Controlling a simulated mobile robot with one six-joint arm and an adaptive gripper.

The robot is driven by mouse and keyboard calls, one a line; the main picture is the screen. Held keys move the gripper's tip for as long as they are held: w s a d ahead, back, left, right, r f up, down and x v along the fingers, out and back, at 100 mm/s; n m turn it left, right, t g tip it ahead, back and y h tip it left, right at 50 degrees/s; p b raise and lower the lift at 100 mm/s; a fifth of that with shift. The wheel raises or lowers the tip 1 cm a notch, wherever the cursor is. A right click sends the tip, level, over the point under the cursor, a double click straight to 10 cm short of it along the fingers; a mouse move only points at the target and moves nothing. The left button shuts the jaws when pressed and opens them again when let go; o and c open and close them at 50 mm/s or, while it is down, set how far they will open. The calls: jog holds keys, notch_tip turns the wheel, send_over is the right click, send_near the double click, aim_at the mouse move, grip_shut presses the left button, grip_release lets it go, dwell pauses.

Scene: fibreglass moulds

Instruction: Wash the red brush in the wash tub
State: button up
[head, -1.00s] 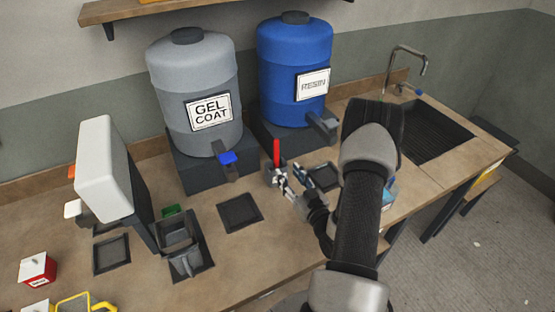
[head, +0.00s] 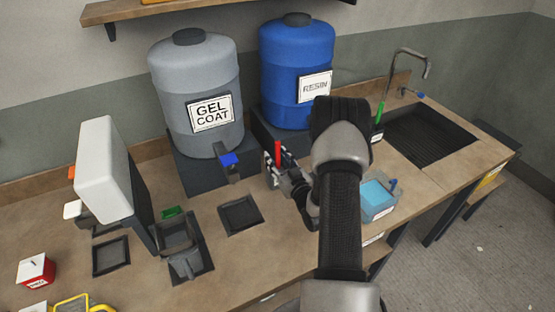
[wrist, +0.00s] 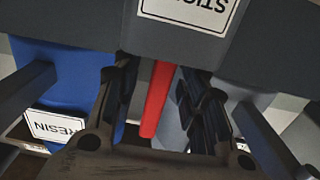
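The red brush (head: 277,152) stands upright between the gel coat and resin drums, its lower part hidden by my gripper and a small dark holder. My gripper (head: 281,177) is close against it at the right front. In the wrist view, the red handle (wrist: 157,98) lies between the two fingers of my gripper (wrist: 156,75), with a gap visible on each side, so the fingers look open. The wash tub (head: 394,190), a clear tray with light blue liquid, sits on the bench to the right of my arm, partly hidden by it.
The gel coat drum (head: 196,85) and the resin drum (head: 297,75) stand behind. A dark labelled box (wrist: 85,22) is close to the fingers in the wrist view. A green-handled item (head: 380,113) stands beside the sink (head: 430,140). A square recess (head: 240,214) lies left of my gripper.

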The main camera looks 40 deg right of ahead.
aim_at(277, 141)
grip_shut()
dwell(0.3)
jog(key=shift+r+p, duration=2.95)
jog(key=shift+r, duration=2.55)
